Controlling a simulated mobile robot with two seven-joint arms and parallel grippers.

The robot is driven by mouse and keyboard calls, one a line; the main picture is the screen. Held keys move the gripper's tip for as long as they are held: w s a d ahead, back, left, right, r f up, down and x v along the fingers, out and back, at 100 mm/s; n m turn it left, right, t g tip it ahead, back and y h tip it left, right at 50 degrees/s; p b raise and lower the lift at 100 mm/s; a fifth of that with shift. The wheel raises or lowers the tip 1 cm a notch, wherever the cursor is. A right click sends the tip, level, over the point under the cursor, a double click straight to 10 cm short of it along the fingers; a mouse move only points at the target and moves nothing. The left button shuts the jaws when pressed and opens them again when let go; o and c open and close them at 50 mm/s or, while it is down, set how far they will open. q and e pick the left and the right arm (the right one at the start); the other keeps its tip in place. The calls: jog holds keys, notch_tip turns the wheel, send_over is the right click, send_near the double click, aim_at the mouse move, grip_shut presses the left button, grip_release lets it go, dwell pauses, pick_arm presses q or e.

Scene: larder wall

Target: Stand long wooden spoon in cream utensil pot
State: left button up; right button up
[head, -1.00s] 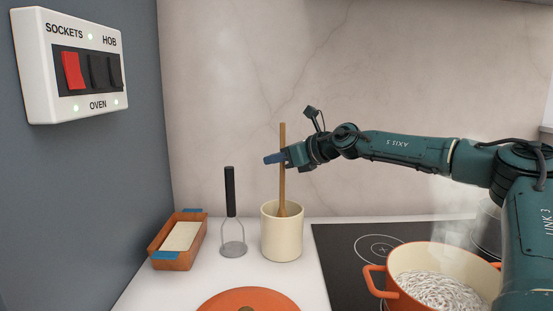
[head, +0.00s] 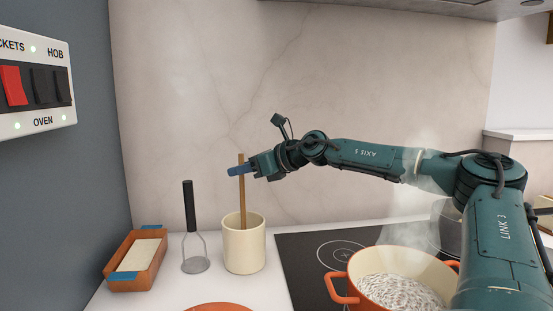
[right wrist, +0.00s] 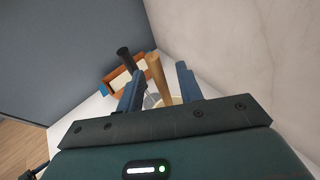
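The long wooden spoon (head: 242,200) stands nearly upright in the cream utensil pot (head: 244,248). Its lower end is hidden inside the pot, and its handle rises above the rim. My right gripper (head: 242,171) is at the upper handle, well above the pot. In the right wrist view the fingers (right wrist: 160,88) are spread on both sides of the spoon handle (right wrist: 157,75), with gaps beside it, so the gripper looks open around it. The pot rim (right wrist: 172,101) shows partly below the fingers. My left gripper is not in view.
A masher (head: 190,225) stands left of the pot, beside a brown dish (head: 117,279) with blue ends. A steaming orange pan (head: 338,288) sits on the black hob (head: 300,259) at right. An orange lid (head: 222,307) lies in front. The marble wall (head: 190,100) is behind.

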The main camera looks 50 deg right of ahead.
pick_arm(q)
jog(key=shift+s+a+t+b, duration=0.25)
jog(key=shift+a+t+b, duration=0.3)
jog(key=shift+b, duration=1.2)
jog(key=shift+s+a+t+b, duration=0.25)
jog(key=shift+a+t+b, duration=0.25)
jog(key=shift+b, duration=1.2)
pick_arm(e)
jog(key=v, duration=1)
jog(key=shift+s, duration=0.2)
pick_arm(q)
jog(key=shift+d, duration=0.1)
pick_arm(e)
jog(key=shift+r, duration=0.1)
